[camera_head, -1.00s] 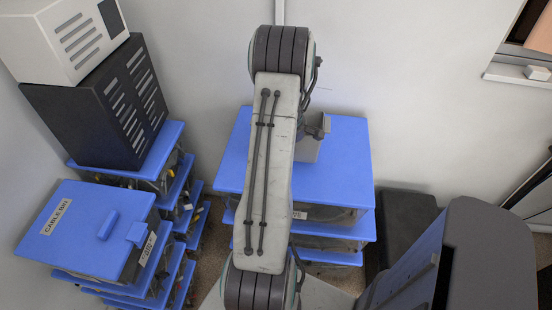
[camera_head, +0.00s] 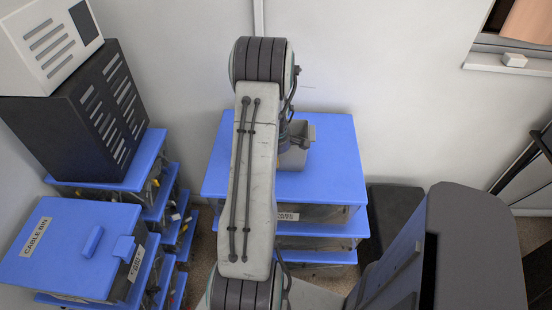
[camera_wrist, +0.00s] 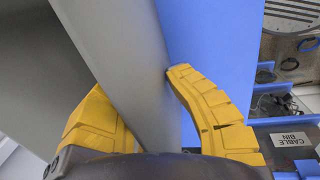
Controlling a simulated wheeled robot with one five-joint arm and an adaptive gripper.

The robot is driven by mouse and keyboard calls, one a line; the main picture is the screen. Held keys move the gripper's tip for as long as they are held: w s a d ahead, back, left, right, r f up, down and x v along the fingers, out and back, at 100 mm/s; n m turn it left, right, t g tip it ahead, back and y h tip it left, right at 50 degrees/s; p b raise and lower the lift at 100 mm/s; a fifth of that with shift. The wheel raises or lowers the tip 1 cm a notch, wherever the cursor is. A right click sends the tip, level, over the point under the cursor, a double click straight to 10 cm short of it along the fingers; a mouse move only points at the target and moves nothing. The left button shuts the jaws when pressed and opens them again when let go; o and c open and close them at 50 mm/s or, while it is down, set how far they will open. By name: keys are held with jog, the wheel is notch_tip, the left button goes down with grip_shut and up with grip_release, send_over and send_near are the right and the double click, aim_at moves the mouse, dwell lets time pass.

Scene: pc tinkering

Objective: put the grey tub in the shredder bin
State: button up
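The grey tub (camera_head: 293,158) is on or just above the blue top of the middle drawer stack (camera_head: 335,170), partly hidden by my arm in the head view. In the wrist view the grey tub's wall (camera_wrist: 125,60) runs between my gripper's yellow fingers (camera_wrist: 150,100). The right finger's tip touches the wall; the left finger is partly hidden behind it. My gripper looks shut on the tub wall. No shredder bin is labelled; a dark box (camera_head: 395,212) stands on the floor right of the stack, but I cannot tell whether it is that bin.
A blue-lidded stack labelled CABLE BIN (camera_head: 70,245) stands at the left. Behind it a black vented case (camera_head: 75,115) carries a white box (camera_head: 45,45). A large dark grey and blue object (camera_head: 470,240) fills the lower right. The wall is close behind the middle stack.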

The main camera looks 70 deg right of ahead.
jog(key=o, duration=0.4)
